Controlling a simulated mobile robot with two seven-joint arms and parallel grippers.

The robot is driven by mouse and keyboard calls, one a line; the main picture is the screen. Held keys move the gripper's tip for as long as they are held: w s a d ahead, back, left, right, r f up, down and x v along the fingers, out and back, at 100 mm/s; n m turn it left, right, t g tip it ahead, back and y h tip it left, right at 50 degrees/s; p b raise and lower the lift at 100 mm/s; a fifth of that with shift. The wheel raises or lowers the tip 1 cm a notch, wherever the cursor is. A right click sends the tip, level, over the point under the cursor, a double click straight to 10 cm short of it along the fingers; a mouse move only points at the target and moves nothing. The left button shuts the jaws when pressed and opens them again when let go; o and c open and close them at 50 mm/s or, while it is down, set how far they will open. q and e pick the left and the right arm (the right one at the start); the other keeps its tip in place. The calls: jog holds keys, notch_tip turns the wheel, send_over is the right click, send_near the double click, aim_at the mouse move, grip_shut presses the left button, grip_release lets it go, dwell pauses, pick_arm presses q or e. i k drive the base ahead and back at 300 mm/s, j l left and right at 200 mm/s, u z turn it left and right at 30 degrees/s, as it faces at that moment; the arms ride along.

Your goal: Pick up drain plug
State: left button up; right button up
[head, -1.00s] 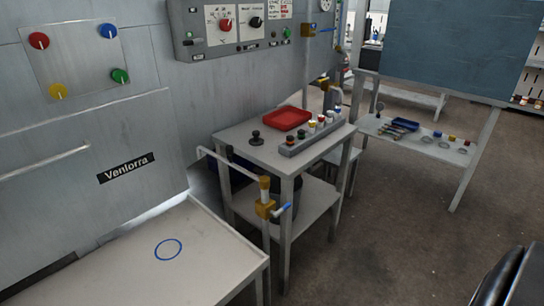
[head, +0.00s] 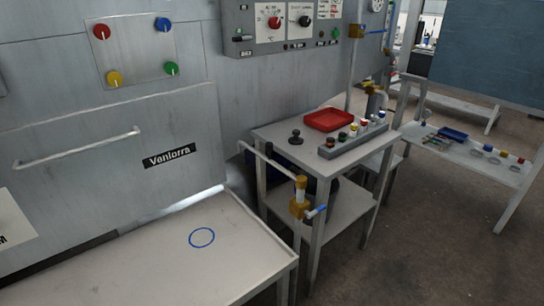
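A small black plug with a knob on top (head: 296,138), which looks like the drain plug, stands upright on the left part of the small grey table (head: 272,131). It stands apart from the red tray and the grey rack beside it. Neither of my grippers shows in the head view.
On the small table are a red tray (head: 327,120) and a grey rack (head: 343,151) with several colour-topped cylinders. A pipe with a brass valve (head: 300,197) stands at its front left. A nearer light table (head: 150,262) bears a blue ring (head: 202,237). Floor at right (head: 430,245) is clear.

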aim_at(295, 141)
jog(key=u, duration=0.2)
jog(key=i+l+u, duration=0.15)
jog(key=l+u, duration=0.15)
jog(key=i+l+u, duration=0.1)
jog(key=l+u, duration=0.2)
jog(key=i+l+u, duration=0.1)
jog(key=l+u, duration=0.2)
jog(key=l, duration=0.15)
jog(key=l+u, duration=0.35)
